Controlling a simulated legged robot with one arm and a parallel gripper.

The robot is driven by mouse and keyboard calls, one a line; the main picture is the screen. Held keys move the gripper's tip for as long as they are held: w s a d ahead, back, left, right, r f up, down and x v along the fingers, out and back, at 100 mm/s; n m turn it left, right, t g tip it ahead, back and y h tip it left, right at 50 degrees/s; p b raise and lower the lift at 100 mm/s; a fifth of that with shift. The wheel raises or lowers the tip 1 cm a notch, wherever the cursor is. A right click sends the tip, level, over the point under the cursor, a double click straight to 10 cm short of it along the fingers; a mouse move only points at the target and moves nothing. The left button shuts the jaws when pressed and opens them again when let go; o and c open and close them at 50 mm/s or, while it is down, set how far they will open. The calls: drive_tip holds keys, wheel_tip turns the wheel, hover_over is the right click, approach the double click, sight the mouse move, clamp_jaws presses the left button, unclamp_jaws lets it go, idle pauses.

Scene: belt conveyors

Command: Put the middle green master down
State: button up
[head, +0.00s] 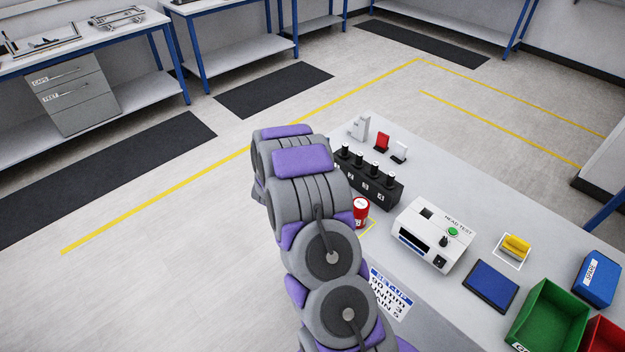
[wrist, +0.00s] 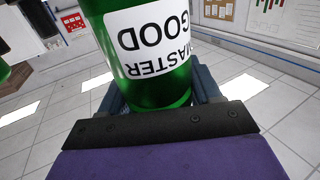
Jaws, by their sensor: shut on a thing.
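The green master (wrist: 165,85) fills the upper middle of the wrist view. It is a shiny green cylinder with a white label reading "MASTER GOOD", which appears upside down in that view. My gripper (wrist: 162,98) is shut on it, with a dark finger on either side. In the head view my arm covers the gripper and the green master, so the gap between the master and any surface cannot be told. A red master (head: 361,211) with a white label stands on the bench (head: 425,185), beside my arm and by a yellow outline.
A black rack (head: 370,182) with several knobs stands behind the red master. The white head-test box (head: 432,234) is to its right. A blue pad (head: 490,285), green bin (head: 548,318) and blue box (head: 598,279) occupy the right. A set-up card (head: 390,293) lies near the front edge.

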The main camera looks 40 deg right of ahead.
wheel_tip(320, 180, down, 9)
drive_tip(key=shift+f+b, duration=0.1)
drive_tip(key=shift+b, duration=0.55)
drive_tip(key=shift+f, duration=0.1)
drive_tip(key=o, duration=1.3)
drive_tip(key=shift+f, duration=0.1)
